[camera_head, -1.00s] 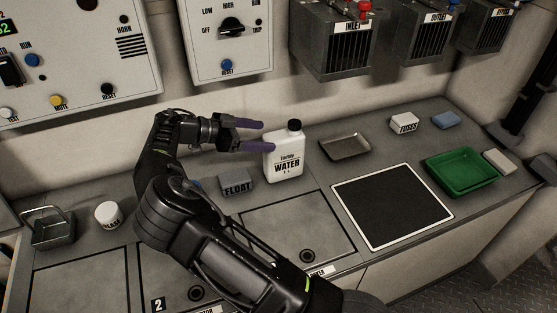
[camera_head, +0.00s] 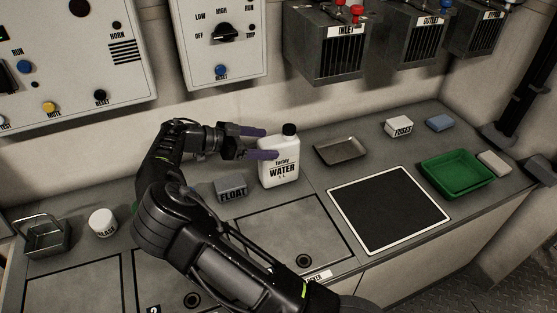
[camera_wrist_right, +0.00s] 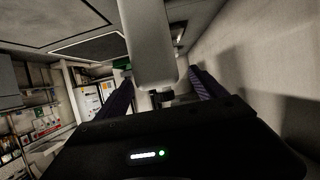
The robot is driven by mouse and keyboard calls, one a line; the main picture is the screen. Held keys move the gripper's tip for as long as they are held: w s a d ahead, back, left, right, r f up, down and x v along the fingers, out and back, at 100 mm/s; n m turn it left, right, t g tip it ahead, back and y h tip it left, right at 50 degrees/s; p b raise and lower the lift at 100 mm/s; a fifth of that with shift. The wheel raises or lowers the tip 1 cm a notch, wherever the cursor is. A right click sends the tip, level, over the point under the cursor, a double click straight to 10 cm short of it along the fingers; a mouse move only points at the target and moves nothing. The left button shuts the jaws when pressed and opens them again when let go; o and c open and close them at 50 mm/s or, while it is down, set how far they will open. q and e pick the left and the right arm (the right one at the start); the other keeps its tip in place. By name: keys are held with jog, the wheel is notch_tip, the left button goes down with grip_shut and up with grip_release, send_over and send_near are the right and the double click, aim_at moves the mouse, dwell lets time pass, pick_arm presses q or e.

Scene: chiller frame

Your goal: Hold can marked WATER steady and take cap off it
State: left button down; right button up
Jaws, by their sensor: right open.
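The white can marked WATER (camera_head: 279,172) stands upright on the bench with its black cap (camera_head: 289,130) on. My right gripper (camera_head: 271,143) reaches in from the left at the can's upper part. Its purple fingers are open, one passing in front of the can and the other behind its upper left side. In the right wrist view the pale can (camera_wrist_right: 150,45) stands between the two spread fingers (camera_wrist_right: 162,92). I cannot tell whether either finger touches it. My left gripper is not in view.
A grey FLOAT block (camera_head: 231,188) sits left of the can. A metal tray (camera_head: 340,150) and a dark white-edged mat (camera_head: 388,210) lie to the right. A green tray (camera_head: 457,170) and FUSES box (camera_head: 398,126) are farther right. A white jar (camera_head: 103,223) stands at left.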

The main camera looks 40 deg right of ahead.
aim_at(279, 144)
jog(key=shift+p+x, duration=0.5)
jog(key=shift+x, duration=2.15)
jog(key=shift+s+a, duration=0.1)
jog(key=shift+c, duration=0.6)
grip_shut()
